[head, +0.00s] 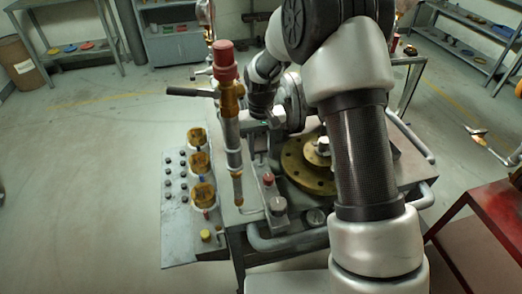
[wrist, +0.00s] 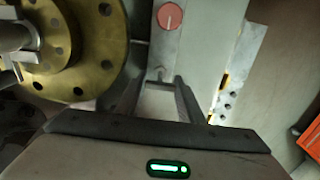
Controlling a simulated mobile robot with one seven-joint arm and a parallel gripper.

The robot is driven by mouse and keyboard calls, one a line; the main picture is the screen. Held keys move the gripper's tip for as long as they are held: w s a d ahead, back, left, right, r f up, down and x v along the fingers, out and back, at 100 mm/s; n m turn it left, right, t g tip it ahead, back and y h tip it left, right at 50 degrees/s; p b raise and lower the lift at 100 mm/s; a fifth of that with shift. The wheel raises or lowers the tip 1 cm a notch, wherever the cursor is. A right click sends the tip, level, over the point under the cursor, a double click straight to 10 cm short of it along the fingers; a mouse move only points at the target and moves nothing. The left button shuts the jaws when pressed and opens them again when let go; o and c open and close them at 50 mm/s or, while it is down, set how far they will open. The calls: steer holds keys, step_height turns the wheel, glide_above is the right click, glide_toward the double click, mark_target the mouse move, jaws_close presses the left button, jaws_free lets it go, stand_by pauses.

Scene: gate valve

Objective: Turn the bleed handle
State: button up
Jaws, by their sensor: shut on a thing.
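The brass valve flange (head: 308,166) sits on the bench, and it also shows at the upper left in the wrist view (wrist: 92,55). My gripper (wrist: 160,84) points down at a grey plate beside the flange. Its two dark fingers stand either side of a small metal piece, the bleed handle (wrist: 160,74), and are shut on it. Most of the handle is hidden by the fingers. In the head view my gripper is largely hidden behind the red-capped post and my arm. A round red knob (wrist: 170,17) with a pale line lies just beyond the fingers.
A tall post with a red cap (head: 225,62) stands close to my arm's left. A black lever (head: 190,91) sticks out left of it. Brass-topped fittings (head: 199,163) line the left side panel. A red stand (head: 482,225) is at right. Open floor lies left.

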stand_by(0.4)
steer(key=o, duration=1.1)
steer(key=shift+c, duration=0.2)
steer(key=shift+r, duration=0.1)
step_height(320, 180, up, 17)
steer(key=p, duration=0.1)
steer(key=shift+r+p, duration=0.15)
steer(key=shift+p, duration=0.25)
